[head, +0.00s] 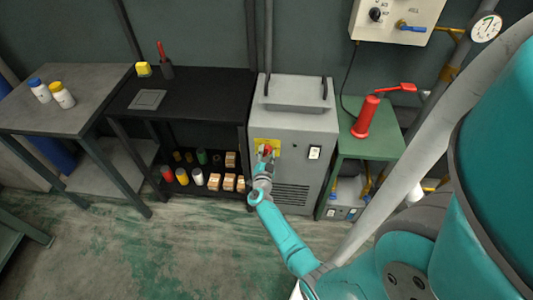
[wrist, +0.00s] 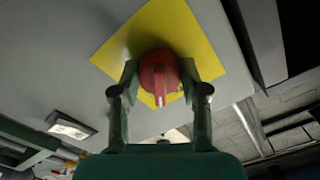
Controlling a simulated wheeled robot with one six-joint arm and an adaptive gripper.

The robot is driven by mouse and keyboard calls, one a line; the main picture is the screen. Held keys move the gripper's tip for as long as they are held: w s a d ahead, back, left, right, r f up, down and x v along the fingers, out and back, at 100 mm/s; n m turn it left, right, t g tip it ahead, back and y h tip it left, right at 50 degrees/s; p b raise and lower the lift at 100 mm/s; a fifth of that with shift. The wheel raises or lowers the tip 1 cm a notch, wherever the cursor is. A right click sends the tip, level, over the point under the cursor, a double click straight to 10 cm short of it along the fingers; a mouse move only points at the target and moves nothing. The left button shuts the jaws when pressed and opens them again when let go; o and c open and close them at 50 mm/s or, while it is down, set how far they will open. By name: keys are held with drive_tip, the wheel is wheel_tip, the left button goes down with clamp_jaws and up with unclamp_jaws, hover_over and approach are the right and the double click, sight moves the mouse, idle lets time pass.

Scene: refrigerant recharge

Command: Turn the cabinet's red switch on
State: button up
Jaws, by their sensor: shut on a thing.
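The grey cabinet (head: 300,127) stands against the back wall in the head view. Its red switch (wrist: 159,75) is a round knob with a ridge and a pale mark, set on a yellow plate (wrist: 190,28). In the head view the red switch (head: 267,149) shows just beyond my gripper (head: 265,158). In the wrist view my gripper (wrist: 159,92) has one finger on each side of the knob and is shut on it. The pale mark points toward the lower edge of the wrist picture.
A white rocker switch (head: 314,153) is on the cabinet face, right of the yellow plate. A black shelf table (head: 195,97) stands close on the left. A green table (head: 380,147) with a red cylinder (head: 366,117) stands close on the right. The floor in front is clear.

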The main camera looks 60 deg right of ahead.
drive_tip(key=m, duration=0.5)
drive_tip(key=shift+m, duration=0.3)
drive_tip(key=m, duration=0.5)
drive_tip(key=shift+m, duration=0.3)
drive_tip(key=o, duration=1.1)
drive_tip(key=shift+o, duration=0.2)
drive_tip(key=v, duration=1.2)
